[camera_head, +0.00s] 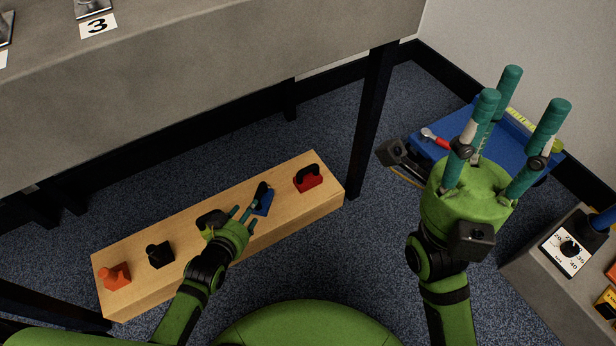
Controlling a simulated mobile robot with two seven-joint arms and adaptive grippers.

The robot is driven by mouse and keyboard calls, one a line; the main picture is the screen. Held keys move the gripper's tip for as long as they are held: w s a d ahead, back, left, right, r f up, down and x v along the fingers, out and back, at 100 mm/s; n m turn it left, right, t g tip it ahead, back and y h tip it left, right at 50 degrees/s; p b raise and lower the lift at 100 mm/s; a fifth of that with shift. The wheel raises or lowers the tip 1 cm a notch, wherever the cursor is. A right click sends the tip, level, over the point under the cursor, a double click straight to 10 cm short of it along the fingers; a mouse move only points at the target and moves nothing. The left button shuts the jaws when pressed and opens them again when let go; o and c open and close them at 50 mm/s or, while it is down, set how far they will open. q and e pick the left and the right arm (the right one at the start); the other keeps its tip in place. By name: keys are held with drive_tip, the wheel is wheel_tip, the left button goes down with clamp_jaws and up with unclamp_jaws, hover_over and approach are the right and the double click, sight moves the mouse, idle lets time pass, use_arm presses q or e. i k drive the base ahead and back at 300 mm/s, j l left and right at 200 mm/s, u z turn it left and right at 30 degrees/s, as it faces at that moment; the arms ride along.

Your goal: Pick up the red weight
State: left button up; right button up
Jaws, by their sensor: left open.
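The red weight (309,182) has a black handle and sits upright at the right end of a long wooden block (325,201) on the floor. My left gripper (248,206) is over the middle of the block, left of the red weight and apart from it. Its fingers are spread and empty, close beside a blue weight (263,204); I cannot tell whether they touch it. My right gripper (514,120) is raised at the right, with its fingers pointing up, apart and empty.
A black weight (160,254) and an orange weight (115,276) stand on the block's left part. A grey table (200,90) with dark legs (372,115) rises behind. A blue mat (436,150) with tools and a grey surface with a dial (569,249) are at right.

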sight(309, 177)
drive_tip(key=i+l+u, duration=0.15)
drive_tip(key=l, duration=0.15)
drive_tip(key=i+l+u, duration=0.15)
drive_tip(key=l, duration=0.15)
drive_tip(key=i+l+u, duration=0.15)
drive_tip(key=l, duration=0.2)
drive_tip(key=l+u, duration=0.15)
drive_tip(key=l, duration=0.15)
drive_tip(key=i+l, duration=0.15)
drive_tip(key=i, duration=0.15)
